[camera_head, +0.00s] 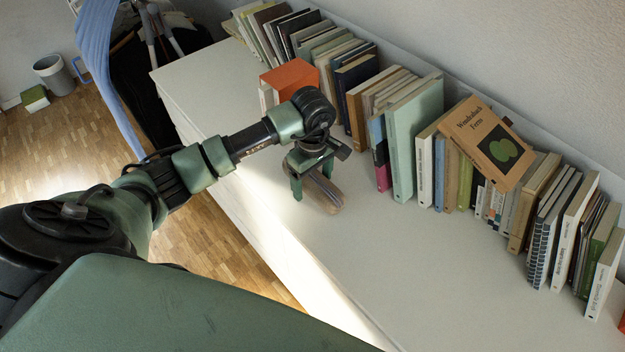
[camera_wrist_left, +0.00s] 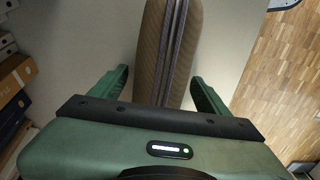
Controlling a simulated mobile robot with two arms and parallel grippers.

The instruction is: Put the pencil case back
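The pencil case (camera_wrist_left: 168,50), brown with a dark zipper along its length, lies on the white cabinet top (camera_head: 380,270). In the head view only part of the pencil case (camera_head: 327,193) shows under my left gripper (camera_head: 311,184). In the left wrist view it runs between the two green fingers of my left gripper (camera_wrist_left: 160,92). My right gripper is not in view. No open drawer is visible.
A long row of books (camera_head: 425,125) stands along the wall, with an orange-brown book (camera_head: 488,140) leaning on top. An orange box-like object (camera_head: 290,77) sits beyond my left wrist. A bin (camera_head: 54,74) stands on the wooden floor.

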